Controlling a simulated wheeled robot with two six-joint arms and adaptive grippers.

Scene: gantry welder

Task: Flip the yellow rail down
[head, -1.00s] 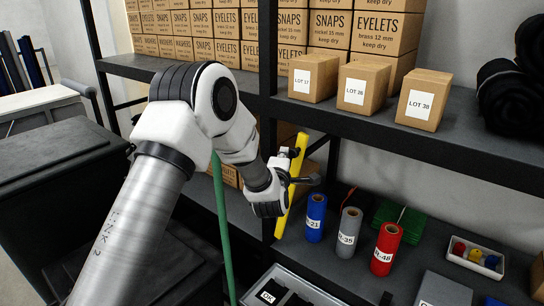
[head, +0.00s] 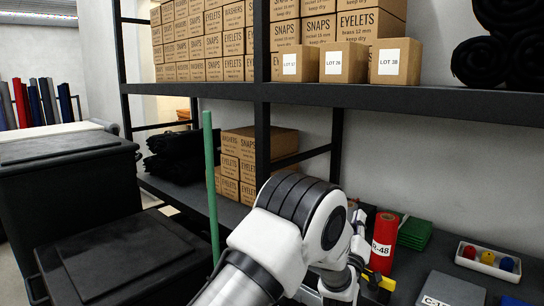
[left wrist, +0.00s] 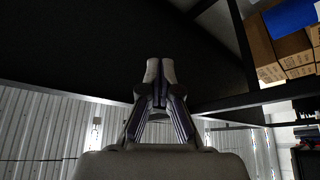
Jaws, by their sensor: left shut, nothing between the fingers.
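The yellow rail (head: 383,282) shows only as a short piece low in the head view, just right of my left wrist. My arm hides the rest, so its full angle cannot be told. My left gripper (head: 374,290) is at this yellow piece, partly hidden; whether they touch is unclear. In the left wrist view the gripper (left wrist: 160,70) has its fingers together and empty, with a dark surface beyond and no rail in sight. My right gripper is not in view.
The upper shelf (head: 420,104) with lot boxes (head: 344,62) runs above the arm. A green post (head: 211,190) stands left of it. A red roll (head: 383,240), green stack (head: 413,233) and white tray (head: 488,262) lie on the lower shelf. Dark bins (head: 70,190) fill the left.

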